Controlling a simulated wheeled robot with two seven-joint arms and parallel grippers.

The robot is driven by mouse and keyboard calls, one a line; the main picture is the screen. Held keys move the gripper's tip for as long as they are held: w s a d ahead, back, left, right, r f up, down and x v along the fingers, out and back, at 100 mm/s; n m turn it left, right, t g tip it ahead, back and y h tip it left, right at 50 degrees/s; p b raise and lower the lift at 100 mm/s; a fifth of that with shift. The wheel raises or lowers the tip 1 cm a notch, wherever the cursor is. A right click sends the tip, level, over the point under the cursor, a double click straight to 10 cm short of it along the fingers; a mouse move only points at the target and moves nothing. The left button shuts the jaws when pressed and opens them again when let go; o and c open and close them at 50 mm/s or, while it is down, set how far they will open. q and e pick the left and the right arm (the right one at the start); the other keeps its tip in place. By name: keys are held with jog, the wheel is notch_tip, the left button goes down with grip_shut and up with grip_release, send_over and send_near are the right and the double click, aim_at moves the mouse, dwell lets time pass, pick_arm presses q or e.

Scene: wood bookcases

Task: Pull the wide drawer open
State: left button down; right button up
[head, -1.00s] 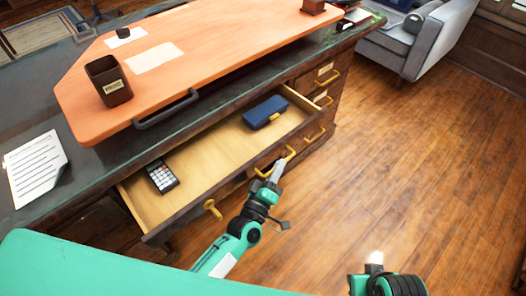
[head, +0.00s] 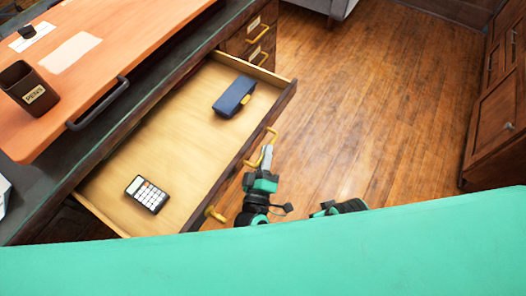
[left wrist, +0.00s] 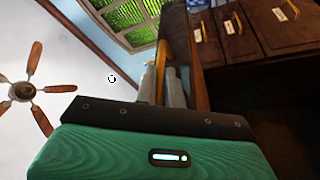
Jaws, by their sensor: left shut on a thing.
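The wide drawer (head: 190,143) stands pulled well out of the desk, its pale wooden inside showing. It holds a calculator (head: 147,194) and a dark blue case (head: 234,96). My left gripper (head: 266,158) is shut on a brass handle (head: 271,134) on the drawer's front. In the left wrist view the brass handle (left wrist: 171,62) rises between the two grey fingers (left wrist: 162,87). A second brass handle (head: 214,214) sits nearer on the same front. Part of my right arm's end shows beside the left wrist, but its fingers cannot be made out.
The orange desk top (head: 75,55) carries a pen cup (head: 28,88) and papers. Smaller closed drawers (head: 258,40) stand beyond the wide drawer. Wooden floor (head: 370,110) lies clear to the right, up to a wooden cabinet (head: 497,110).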

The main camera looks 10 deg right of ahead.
pick_arm(q)
jog(key=c, duration=1.5)
grip_release()
jog(key=shift+s, duration=0.1)
jog(key=v, duration=1.3)
jog(key=shift+s+a, duration=0.15)
jog(key=shift+s, duration=0.15)
pick_arm(e)
jog(key=shift+r, duration=0.65)
pick_arm(q)
jog(key=shift+f, duration=0.15)
pick_arm(e)
jog(key=shift+f, duration=0.15)
